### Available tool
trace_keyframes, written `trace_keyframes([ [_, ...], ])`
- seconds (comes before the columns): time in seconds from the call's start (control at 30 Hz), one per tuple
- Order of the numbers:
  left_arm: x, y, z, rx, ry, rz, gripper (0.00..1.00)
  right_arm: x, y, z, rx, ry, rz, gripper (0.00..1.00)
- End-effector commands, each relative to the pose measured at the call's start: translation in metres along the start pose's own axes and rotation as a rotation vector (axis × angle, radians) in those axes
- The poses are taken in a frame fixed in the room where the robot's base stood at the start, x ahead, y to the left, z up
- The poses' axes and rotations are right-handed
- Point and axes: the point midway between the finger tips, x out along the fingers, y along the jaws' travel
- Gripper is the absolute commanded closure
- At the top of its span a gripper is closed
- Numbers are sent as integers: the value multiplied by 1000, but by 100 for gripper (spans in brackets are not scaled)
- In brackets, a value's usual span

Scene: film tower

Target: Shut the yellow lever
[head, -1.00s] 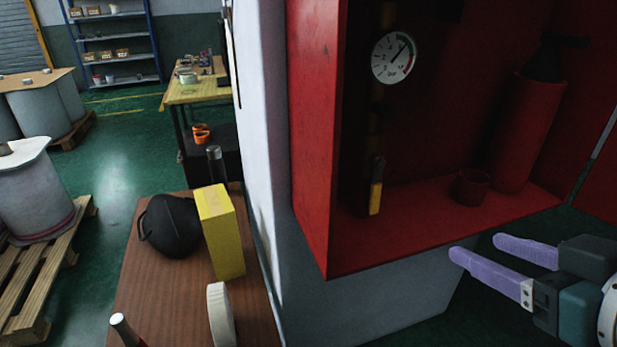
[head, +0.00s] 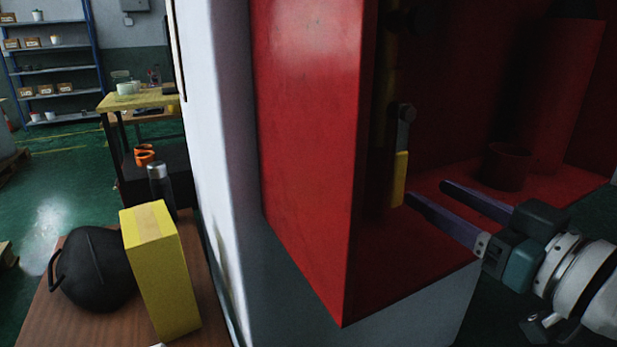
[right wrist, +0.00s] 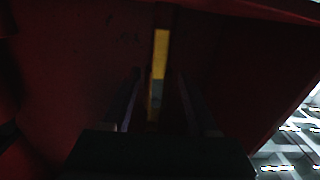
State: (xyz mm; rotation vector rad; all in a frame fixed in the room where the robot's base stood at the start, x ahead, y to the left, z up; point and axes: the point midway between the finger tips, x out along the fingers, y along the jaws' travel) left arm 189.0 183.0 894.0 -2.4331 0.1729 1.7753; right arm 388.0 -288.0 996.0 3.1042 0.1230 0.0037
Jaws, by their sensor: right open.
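The yellow lever (head: 400,178) hangs straight down from a grey metal pivot, along a dark vertical pipe inside the red cabinet (head: 310,130). My right gripper (head: 428,192) is open, its two purple fingers inside the cabinet and pointing at the lever. In the head view the near fingertip lies close to the lever's lower end; I cannot tell whether it touches. In the right wrist view the lever (right wrist: 160,55) shows as a yellow strip between the two dark fingers (right wrist: 155,85). That view is dim. My left gripper is not in view.
A red pot (head: 507,167) and a large red cylinder stand on the cabinet floor, right of the lever. The cabinet's left wall stands close to the lever. Outside, a brown table bears a yellow box (head: 160,270) and a black round object (head: 90,270).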

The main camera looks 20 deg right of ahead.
Motion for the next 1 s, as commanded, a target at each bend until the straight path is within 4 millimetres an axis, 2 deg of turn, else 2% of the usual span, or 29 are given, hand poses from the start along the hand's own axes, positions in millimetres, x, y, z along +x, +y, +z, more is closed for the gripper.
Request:
trace_keyframes([
  [0.1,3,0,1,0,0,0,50,23,0,0,0,4,0,40],
  [0.3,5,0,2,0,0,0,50,48,0,0,0,1,1,40],
  [0.43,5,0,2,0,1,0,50,54,0,0,0,-1,1,40],
  [0.7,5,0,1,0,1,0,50,55,0,0,0,-2,1,40],
  [1.0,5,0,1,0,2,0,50,55,0,0,0,-2,1,74],
])
